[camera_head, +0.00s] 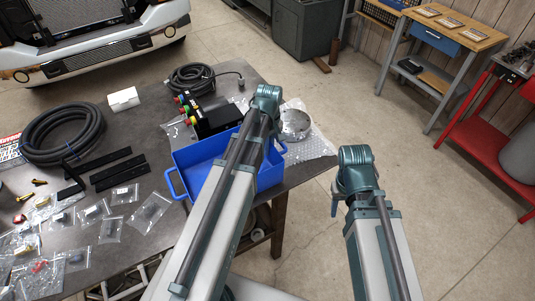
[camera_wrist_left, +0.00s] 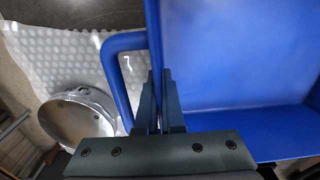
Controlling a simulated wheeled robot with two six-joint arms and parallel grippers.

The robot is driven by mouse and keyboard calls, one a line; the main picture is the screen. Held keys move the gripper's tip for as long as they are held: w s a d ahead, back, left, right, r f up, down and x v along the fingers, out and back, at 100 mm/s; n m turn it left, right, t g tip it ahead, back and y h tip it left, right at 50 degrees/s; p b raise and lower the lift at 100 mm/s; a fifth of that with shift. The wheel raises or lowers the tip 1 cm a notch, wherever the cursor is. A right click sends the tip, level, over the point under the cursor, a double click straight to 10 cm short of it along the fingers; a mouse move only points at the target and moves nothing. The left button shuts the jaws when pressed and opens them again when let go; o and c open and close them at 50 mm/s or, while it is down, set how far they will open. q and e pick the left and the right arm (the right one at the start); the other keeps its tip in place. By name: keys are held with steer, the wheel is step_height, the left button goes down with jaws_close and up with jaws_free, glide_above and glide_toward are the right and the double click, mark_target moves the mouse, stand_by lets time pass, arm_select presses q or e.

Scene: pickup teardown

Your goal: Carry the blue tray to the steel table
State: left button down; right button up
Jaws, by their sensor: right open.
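The blue tray (camera_head: 193,158) sits at the right front edge of a dark-topped table (camera_head: 150,205), partly hidden by my left arm. A loop handle (camera_head: 171,184) shows at its left end. My left gripper (camera_wrist_left: 160,78) points down at the tray's right end, its fingertips hidden in the head view. In the left wrist view its fingers are close together on either side of the tray wall (camera_wrist_left: 215,50), one inside the handle loop (camera_wrist_left: 113,75), and look shut on the wall. My right gripper (camera_head: 334,208) is open and empty, right of the table. I cannot tell which table is the steel one.
A coiled hose (camera_head: 62,135), black bars, bagged parts and a control box (camera_head: 215,118) crowd the dark table. A round metal part (camera_head: 296,122) lies on bubble wrap right of the tray. A wood-topped bench (camera_head: 455,27) and red cart (camera_head: 478,135) stand right; floor between is clear.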

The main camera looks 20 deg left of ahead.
arm_select(q)
steer(key=shift+s+a+f+b, duration=0.1)
steer(key=shift+f+b, duration=0.1)
steer(key=shift+f, duration=0.25)
steer(key=shift+s+a+f+b, duration=0.1)
steer(key=shift+f+b, duration=0.1)
steer(key=shift+f, duration=0.25)
steer(key=shift+w+d+r, duration=0.1)
steer(key=shift+d, duration=0.05)
arm_select(e)
steer(key=shift+s+a+f, duration=0.1)
steer(key=shift+a+f, duration=0.15)
steer(key=shift+f, duration=0.55)
arm_select(q)
steer(key=c, duration=1)
jaws_free()
steer(key=shift+c, duration=0.2)
arm_select(e)
steer(key=shift+f, duration=0.1)
arm_select(q)
step_height(320, 180, up, 12)
steer(key=p, duration=1.2)
steer(key=s+d+m+y, duration=0.1)
steer(key=s+d+m, duration=1.2)
steer(key=s+d, duration=0.1)
steer(key=shift+s+d, duration=0.4)
steer(key=shift+d, duration=0.25)
arm_select(e)
step_height(320, 180, up, 12)
